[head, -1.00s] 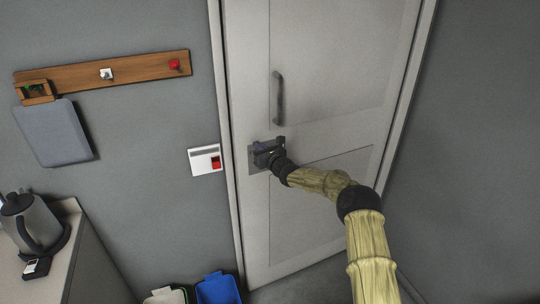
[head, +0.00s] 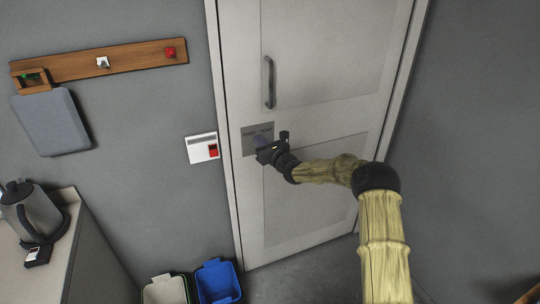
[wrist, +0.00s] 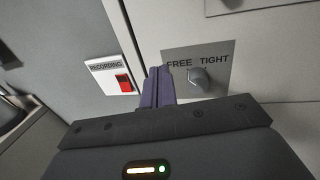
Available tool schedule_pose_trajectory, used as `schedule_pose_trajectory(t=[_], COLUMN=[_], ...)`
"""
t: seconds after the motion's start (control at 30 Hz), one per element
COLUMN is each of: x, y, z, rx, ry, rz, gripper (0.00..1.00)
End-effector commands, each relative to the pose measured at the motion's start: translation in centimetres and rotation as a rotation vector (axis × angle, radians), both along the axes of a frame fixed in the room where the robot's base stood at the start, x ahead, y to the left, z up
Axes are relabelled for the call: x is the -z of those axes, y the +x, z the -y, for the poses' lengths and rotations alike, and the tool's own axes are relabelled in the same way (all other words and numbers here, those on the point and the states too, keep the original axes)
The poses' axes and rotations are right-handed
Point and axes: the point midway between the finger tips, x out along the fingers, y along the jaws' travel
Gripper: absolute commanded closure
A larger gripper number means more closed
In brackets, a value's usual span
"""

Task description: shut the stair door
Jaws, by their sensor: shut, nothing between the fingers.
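The stair door (head: 330,105) is a pale grey panelled door, seen in the head view. It looks level with its frame along the left side; I cannot tell if it is latched. A dark upright pull handle (head: 269,82) is on its upper part. Below it is a grey plate (head: 249,140), also in the wrist view (wrist: 222,52), marked FREE and TIGHT, with a grey turn knob (wrist: 201,79). My gripper (head: 264,150) is shut and empty in front of the plate. Its fingers (wrist: 157,88) show just left of the knob in the wrist view, apart from it.
A white RECORDING switch plate (head: 202,148) with a red rocker is on the wall left of the door. A wooden hook rail (head: 135,58), a kettle (head: 32,212) on a counter, and a blue bin (head: 217,280) are to the left. A grey wall is at right.

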Motion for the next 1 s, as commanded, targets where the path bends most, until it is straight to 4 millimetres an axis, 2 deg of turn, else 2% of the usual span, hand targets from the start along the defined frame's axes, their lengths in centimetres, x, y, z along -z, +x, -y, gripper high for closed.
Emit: schedule_pose_trajectory(t=[0.6, 1.0], x=[0.2, 0.1], y=[-6.7, -7.4], z=[3.4, 3.7], rx=[0.002, 0.002], ry=[-0.001, -0.001], rz=[0.001, -0.001], gripper=[1.00, 1.00])
